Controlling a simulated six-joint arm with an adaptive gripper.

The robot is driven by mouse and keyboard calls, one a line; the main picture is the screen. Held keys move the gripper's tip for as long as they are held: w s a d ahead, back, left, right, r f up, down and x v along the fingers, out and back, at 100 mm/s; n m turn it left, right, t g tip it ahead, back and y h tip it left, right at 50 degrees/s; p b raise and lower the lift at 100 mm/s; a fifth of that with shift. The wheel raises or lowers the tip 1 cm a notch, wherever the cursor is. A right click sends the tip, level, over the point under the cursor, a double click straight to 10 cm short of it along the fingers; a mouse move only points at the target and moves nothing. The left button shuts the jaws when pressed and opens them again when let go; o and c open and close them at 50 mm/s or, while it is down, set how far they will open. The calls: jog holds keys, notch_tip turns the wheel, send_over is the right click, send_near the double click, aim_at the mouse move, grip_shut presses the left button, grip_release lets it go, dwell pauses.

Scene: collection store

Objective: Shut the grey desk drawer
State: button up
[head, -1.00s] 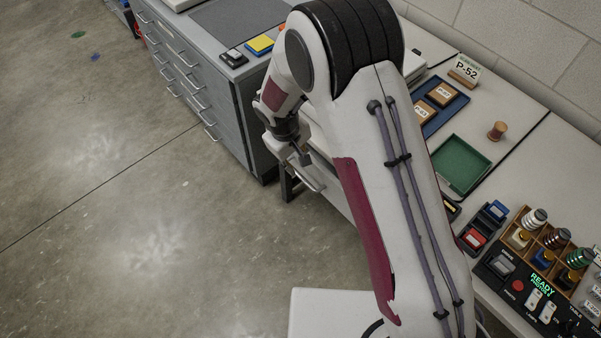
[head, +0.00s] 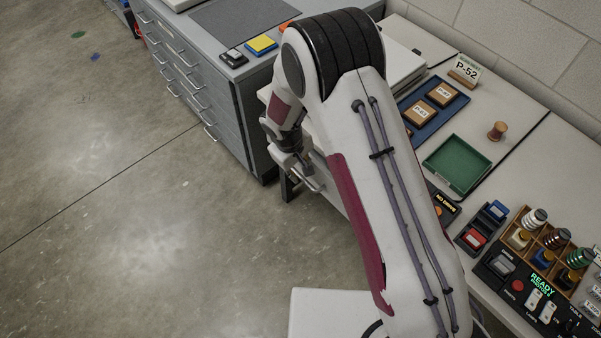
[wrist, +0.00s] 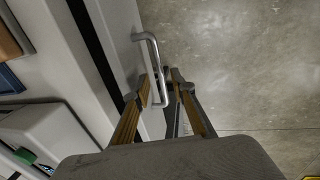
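The grey desk drawer (wrist: 118,40) shows in the wrist view as a light front panel with a bar handle (wrist: 157,62). A dark gap runs along the panel's left side, between it and the desk. My gripper (wrist: 160,80) is at the handle, with one finger on each side of the bar. The fingers are apart, and I see no clear grip on the bar. In the head view my gripper (head: 308,178) is low at the desk's front edge, over the drawer handle. My arm hides most of the drawer there.
A grey metal cabinet (head: 205,85) with several drawers stands left of the desk. The desk top holds a green tray (head: 457,163), a blue tray (head: 420,122), stamps and a control box (head: 515,285). The floor (head: 130,230) in front is clear.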

jog(key=shift+w+d+f, duration=0.15)
jog(key=shift+f, duration=1.05)
grip_shut()
